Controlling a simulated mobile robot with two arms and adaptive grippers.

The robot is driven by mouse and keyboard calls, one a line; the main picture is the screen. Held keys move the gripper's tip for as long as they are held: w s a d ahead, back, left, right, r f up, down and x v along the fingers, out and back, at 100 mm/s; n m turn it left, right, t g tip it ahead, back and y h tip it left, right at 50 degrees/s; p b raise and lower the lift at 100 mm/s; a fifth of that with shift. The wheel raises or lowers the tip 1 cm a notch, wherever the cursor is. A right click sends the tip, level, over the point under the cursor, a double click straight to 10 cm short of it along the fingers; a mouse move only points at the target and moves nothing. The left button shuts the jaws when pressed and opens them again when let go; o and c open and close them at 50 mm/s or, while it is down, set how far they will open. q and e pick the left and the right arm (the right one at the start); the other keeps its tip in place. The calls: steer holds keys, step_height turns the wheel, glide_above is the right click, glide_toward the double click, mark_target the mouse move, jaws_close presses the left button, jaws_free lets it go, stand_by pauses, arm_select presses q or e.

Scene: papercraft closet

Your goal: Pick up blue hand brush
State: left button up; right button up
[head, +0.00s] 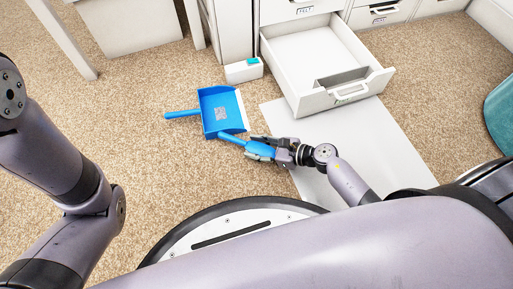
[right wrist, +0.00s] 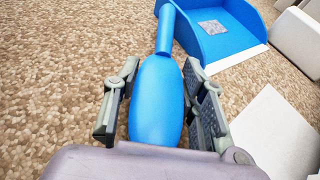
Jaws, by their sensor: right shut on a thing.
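The blue hand brush (head: 232,138) lies just below the blue dustpan in the head view, its handle pointing up and left. My right gripper (head: 254,147) is shut on its wide head, with one finger on each side. In the right wrist view the brush (right wrist: 158,98) runs lengthwise between the fingers of the gripper (right wrist: 163,72), handle pointing away. Its bristles are hidden, and I cannot tell whether it touches the floor. My left arm shows at the left of the head view, but its gripper is out of view.
The blue dustpan (head: 208,103) sits beside the brush handle; it also shows in the right wrist view (right wrist: 228,45). An open white drawer (head: 318,100) stands above a pale sheet (head: 350,140). A small white box (head: 240,73) is by the cabinet. Carpet is clear at left.

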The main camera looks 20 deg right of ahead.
steer(key=c, duration=0.7)
